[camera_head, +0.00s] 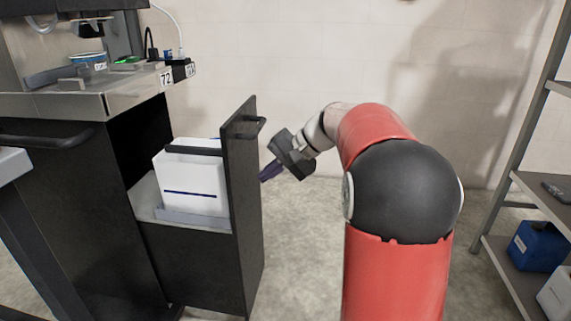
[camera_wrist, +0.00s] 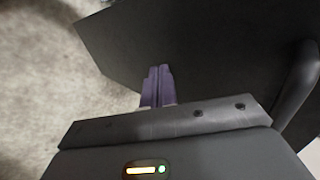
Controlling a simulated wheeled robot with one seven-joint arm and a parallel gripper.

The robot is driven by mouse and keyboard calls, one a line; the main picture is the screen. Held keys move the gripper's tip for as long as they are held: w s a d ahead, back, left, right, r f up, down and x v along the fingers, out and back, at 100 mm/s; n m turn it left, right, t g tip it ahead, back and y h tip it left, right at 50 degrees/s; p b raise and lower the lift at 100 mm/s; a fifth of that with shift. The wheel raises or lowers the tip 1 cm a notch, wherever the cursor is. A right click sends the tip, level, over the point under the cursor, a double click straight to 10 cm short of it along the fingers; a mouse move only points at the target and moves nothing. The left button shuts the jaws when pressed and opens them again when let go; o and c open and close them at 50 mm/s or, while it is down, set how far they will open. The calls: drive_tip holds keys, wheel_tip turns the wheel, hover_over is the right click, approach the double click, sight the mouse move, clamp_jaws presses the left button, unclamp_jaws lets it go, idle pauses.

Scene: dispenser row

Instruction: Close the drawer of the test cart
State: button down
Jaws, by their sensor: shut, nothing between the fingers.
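The test cart (camera_head: 75,190) is a dark cabinet at the left of the head view. Its tall drawer (camera_head: 243,205) is pulled out to the right, with a black bar handle (camera_head: 250,127) near the top of its front panel. A white container (camera_head: 190,180) with a dark blue line stands inside the drawer. My gripper (camera_head: 268,173) has purple fingers and is shut and empty, close to the outer face of the drawer front. In the wrist view the fingers (camera_wrist: 158,85) point at the dark drawer panel (camera_wrist: 210,55); whether they touch it I cannot tell.
The cart top (camera_head: 85,95) carries a blue-rimmed tub and a device with cables. A metal shelf rack (camera_head: 525,190) with a blue bin (camera_head: 537,245) stands at the right. Bare floor lies between the drawer and the rack, behind my arm.

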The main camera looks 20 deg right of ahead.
sight(244, 179)
drive_tip(key=shift+w+a+r, duration=0.1)
drive_tip(key=shift+w+a, duration=0.3)
drive_tip(key=shift+a, duration=0.3)
drive_tip(key=shift+w+a, duration=0.4)
drive_tip(key=shift+a, duration=0.25)
drive_tip(key=shift+a, duration=0.1)
